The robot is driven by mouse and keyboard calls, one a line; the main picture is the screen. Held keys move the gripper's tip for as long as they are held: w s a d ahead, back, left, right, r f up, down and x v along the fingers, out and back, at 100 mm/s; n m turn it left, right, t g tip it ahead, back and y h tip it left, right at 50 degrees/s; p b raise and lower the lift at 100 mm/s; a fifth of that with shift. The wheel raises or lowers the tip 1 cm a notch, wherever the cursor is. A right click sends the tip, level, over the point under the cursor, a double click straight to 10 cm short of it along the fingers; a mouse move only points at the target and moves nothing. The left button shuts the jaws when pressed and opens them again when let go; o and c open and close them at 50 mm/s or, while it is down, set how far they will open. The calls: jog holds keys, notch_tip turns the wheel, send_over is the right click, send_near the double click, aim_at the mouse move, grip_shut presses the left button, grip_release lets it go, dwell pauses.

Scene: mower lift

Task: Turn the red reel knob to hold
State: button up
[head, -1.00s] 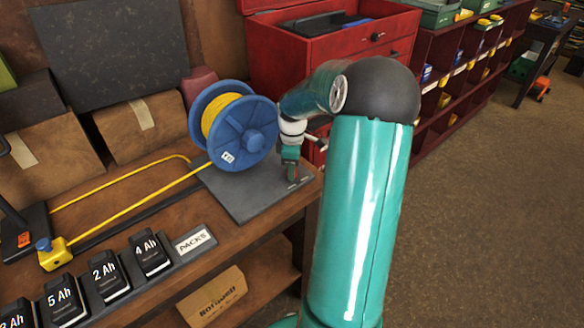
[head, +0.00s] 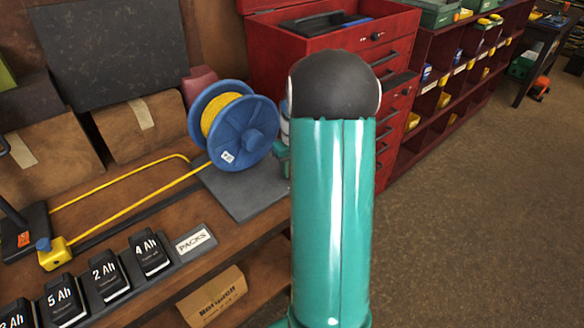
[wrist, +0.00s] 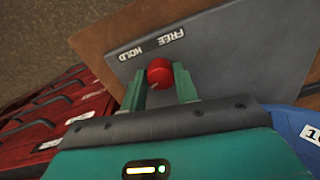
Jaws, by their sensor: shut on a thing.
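The red reel knob (wrist: 160,72) is in the wrist view, on a dark grey plate (wrist: 215,55) marked HOLD (wrist: 131,52) and FREE (wrist: 172,37). My gripper (wrist: 159,76) is shut on the knob, one green finger on each side. A small pale mark shows low on the knob; which label it points at is unclear. In the head view the blue reel (head: 238,130) with yellow line stands on the grey plate (head: 240,195). There my own arm hides the knob and most of the gripper.
A red tool chest (head: 330,40) stands behind the bench's right end. Battery packs (head: 105,275) sit in a row at the front left. The yellow line runs left to a yellow block (head: 54,254). The floor to the right is clear.

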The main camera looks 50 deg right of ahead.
jog(key=shift+m, duration=0.6)
jog(key=o, duration=1)
jog(key=shift+r, duration=0.15)
jog(key=r, duration=1.3)
jog(key=shift+s+d+r, duration=0.15)
jog(key=shift+d+r, duration=0.1)
jog(key=shift+r, duration=0.05)
